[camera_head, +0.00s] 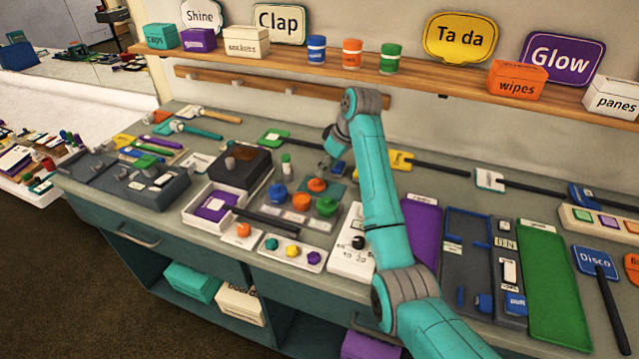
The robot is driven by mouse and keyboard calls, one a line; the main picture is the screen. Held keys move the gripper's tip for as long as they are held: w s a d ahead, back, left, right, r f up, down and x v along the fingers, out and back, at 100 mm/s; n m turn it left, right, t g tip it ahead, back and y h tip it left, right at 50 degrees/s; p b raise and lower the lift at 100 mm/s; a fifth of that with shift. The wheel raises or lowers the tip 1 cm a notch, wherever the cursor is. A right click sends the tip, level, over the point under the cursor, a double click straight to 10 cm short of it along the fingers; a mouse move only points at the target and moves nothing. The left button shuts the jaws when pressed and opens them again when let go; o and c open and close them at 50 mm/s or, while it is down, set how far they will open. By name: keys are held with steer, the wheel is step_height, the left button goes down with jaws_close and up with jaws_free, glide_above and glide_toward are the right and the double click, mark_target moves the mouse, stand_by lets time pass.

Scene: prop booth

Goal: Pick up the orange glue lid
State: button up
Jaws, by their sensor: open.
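A round orange lid-like piece (317,185) sits on a grey board in the middle of the counter, between a blue one (277,193) and a green one (327,206). I take it for the orange glue lid, but no label on it is readable. My gripper (324,168) is small in the view, just above and behind this orange piece, and is open with nothing seen in it. I cannot tell whether its fingertips touch anything. Another small orange knob (243,230) sits on a white plate nearer the front edge.
A dark box (240,166) stands left of my gripper. A small green-topped bottle (286,165) is close by. A white plate (290,252) with coloured knobs lies in front. The shelf (440,84) above holds jars and signs. Purple and green panels (555,285) lie right.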

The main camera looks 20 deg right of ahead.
mark_target(317, 180)
steer(key=shift+a+x, duration=0.25)
steer(key=shift+x, duration=1.2)
steer(key=shift+a+x, duration=0.2)
steer(key=shift+x, duration=1.3)
steer(key=shift+s+r, duration=0.15)
jaws_close()
